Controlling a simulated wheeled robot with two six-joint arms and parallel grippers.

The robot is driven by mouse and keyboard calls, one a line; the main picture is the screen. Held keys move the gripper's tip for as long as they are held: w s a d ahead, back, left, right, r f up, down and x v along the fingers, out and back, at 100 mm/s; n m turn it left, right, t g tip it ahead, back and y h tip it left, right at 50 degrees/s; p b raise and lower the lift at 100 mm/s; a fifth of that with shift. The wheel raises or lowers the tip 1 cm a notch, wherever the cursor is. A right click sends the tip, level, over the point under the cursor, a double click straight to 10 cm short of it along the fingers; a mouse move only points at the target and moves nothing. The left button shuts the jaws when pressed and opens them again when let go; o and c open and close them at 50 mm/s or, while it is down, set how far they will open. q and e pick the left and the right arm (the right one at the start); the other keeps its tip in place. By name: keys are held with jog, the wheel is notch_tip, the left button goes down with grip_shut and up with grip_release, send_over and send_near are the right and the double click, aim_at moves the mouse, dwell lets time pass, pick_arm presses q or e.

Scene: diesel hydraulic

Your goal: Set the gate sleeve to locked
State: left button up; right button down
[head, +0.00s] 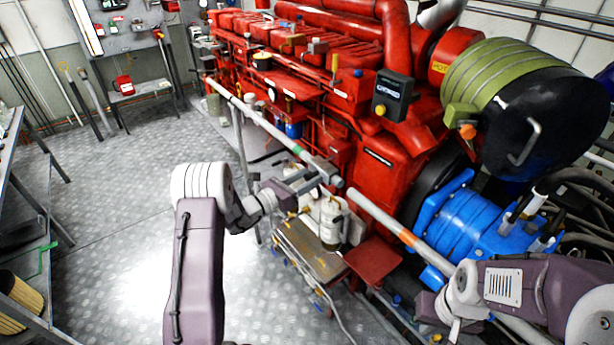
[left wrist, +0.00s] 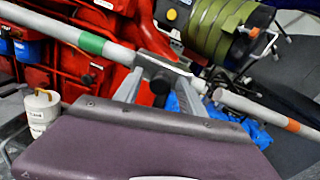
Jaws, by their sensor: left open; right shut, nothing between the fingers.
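The grey gate sleeve (head: 324,168) sits around the end of the left rail (head: 262,121), right of a green band. It also shows in the left wrist view (left wrist: 170,70), with a dark round knob (left wrist: 160,82) facing me. A small gap separates the sleeve from the right rail (head: 372,209), which carries an orange band (head: 408,238). My left gripper (head: 312,180) is open at the sleeve. In the left wrist view its fingers (left wrist: 161,88) lie either side of the knob; contact cannot be told. My right gripper (head: 437,322) is shut and empty, low at right.
The red engine (head: 330,85) stands behind the rails, with a blue unit (head: 465,222) and a green-banded black drum (head: 535,110) at right. White bottles (head: 330,222) and a small metal table (head: 308,250) stand below the sleeve.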

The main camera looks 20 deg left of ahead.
pick_arm(q)
jog(key=shift+w+d, duration=0.1)
grip_shut()
dwell(1.3)
